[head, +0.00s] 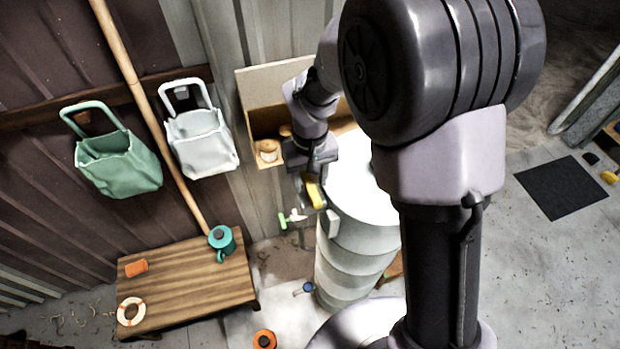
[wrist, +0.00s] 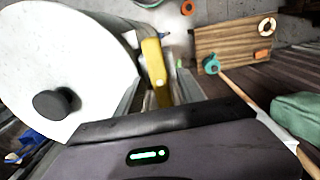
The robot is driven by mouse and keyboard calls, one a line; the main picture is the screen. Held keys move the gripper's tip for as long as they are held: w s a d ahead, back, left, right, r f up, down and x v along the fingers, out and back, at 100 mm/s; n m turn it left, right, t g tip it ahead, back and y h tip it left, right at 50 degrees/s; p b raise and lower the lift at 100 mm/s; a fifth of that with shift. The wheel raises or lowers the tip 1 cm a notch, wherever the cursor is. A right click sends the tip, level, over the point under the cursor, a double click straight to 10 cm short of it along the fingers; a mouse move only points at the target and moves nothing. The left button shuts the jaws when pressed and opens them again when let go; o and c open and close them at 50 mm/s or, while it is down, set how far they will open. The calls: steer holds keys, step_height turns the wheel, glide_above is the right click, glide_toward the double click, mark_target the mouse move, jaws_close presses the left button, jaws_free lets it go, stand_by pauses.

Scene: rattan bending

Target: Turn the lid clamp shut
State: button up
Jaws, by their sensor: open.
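The yellow lid clamp (head: 314,192) is at the upper left edge of the pale ribbed drum (head: 350,255). In the wrist view the clamp (wrist: 154,62) stands beside the rim of the round white lid (wrist: 75,55), which has a black knob (wrist: 57,103). My gripper (head: 312,198) is at the clamp, pointing down. In the wrist view its open fingers (wrist: 162,93) lie on either side of the yellow handle. I cannot tell whether either finger touches it. My own arm hides part of the drum and lid in the head view.
A green-handled fitting (head: 291,218) sticks out left of the drum. A wall box (head: 262,120) with spools is behind my wrist. A low wooden table (head: 185,285) with a teal can (head: 221,240) is at left. Green (head: 118,165) and white (head: 201,143) bags hang on the wall.

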steer(key=shift+c, duration=0.4)
jaws_close()
steer(key=m+b, duration=0.3)
steer(key=m, duration=0.1)
steer(key=shift+f, duration=0.15)
steer(key=m+b, duration=0.3)
steer(key=m, duration=0.2)
steer(key=m+b, duration=0.2)
steer(key=m, duration=0.3)
steer(key=shift+b, duration=0.3)
steer(key=shift+m+b, duration=0.9)
steer(key=shift+m, duration=1)
steer(key=shift+r, duration=0.2)
